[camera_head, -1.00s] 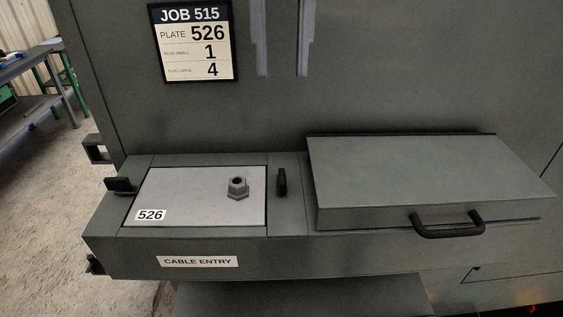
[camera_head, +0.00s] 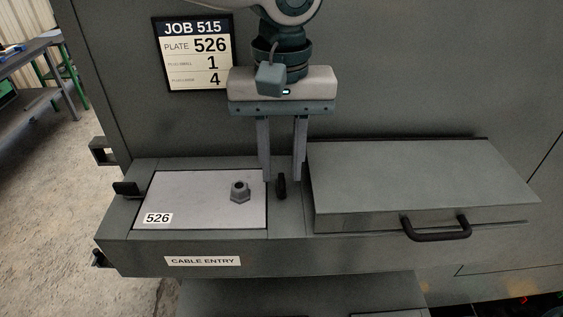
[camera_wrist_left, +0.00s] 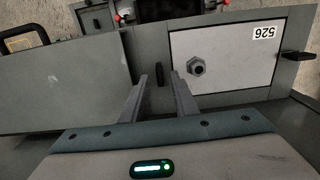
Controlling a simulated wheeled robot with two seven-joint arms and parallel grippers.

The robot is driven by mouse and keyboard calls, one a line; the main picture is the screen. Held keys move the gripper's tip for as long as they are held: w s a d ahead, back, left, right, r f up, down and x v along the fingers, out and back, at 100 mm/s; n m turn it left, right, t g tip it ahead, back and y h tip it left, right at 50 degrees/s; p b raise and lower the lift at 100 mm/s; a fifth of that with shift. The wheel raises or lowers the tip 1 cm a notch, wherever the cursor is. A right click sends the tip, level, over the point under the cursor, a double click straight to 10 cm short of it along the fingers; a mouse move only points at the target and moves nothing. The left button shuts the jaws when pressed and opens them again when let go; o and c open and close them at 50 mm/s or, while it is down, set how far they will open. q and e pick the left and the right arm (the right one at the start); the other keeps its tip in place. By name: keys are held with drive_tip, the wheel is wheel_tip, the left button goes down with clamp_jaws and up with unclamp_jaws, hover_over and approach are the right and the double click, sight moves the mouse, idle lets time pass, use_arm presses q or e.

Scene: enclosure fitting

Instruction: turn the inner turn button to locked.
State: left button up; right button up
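The inner turn button (camera_head: 281,187) is a small black tab on the grey strip between the white plate and the lidded box. Its long side runs front to back, along the plate's right edge. My left gripper (camera_head: 282,178) points down at it, with open, empty fingers at either side of and above the button. In the left wrist view the button (camera_wrist_left: 159,72) shows between the fingertips (camera_wrist_left: 159,77); contact cannot be told. The white plate 526 (camera_head: 200,190) lies in its opening with a grey hex fitting (camera_head: 240,191) on it. My right gripper is not in view.
A second black turn button (camera_head: 128,188) lies at the plate's left, its long side crosswise. The closed box lid (camera_head: 410,175) with a black handle (camera_head: 436,230) stands close right of the fingers. The cabinet wall with the job sign (camera_head: 193,53) rises behind.

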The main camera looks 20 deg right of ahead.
use_arm(q)
drive_tip(key=shift+f, duration=0.95)
clamp_jaws()
